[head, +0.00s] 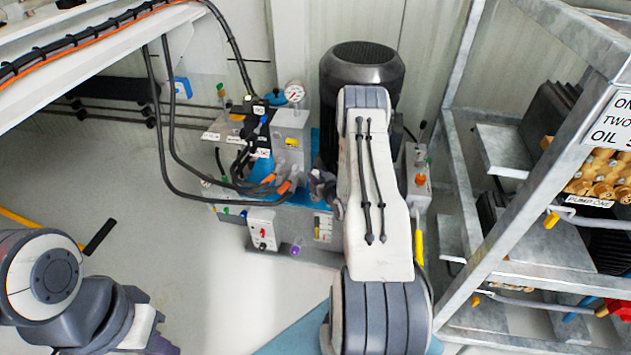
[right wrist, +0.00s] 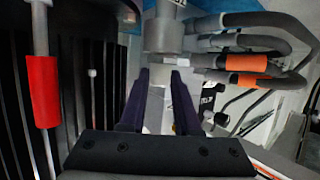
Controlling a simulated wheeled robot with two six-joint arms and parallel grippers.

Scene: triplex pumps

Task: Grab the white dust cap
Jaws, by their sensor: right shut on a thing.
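My right gripper (right wrist: 160,80) has its two dark fingers closed around a pale, whitish piece, which looks like the white dust cap (right wrist: 155,103). The piece shows only as a narrow strip between the fingers, so its full shape is hidden. A grey cylindrical fitting (right wrist: 161,37) stands just beyond the fingertips; I cannot tell whether the cap touches it. In the head view my right gripper (head: 322,188) is largely hidden behind my own arm, beside the hydraulic unit, and the cap cannot be made out there. My left arm is at the lower left; its fingers are not visible.
Hoses with orange sleeves (right wrist: 247,63) run close to the right of the fingers. A red-sleeved rod (right wrist: 42,92) and dark fins are at left. A dark motor (head: 362,62) stands behind my arm. A metal rack (head: 470,225) is at right.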

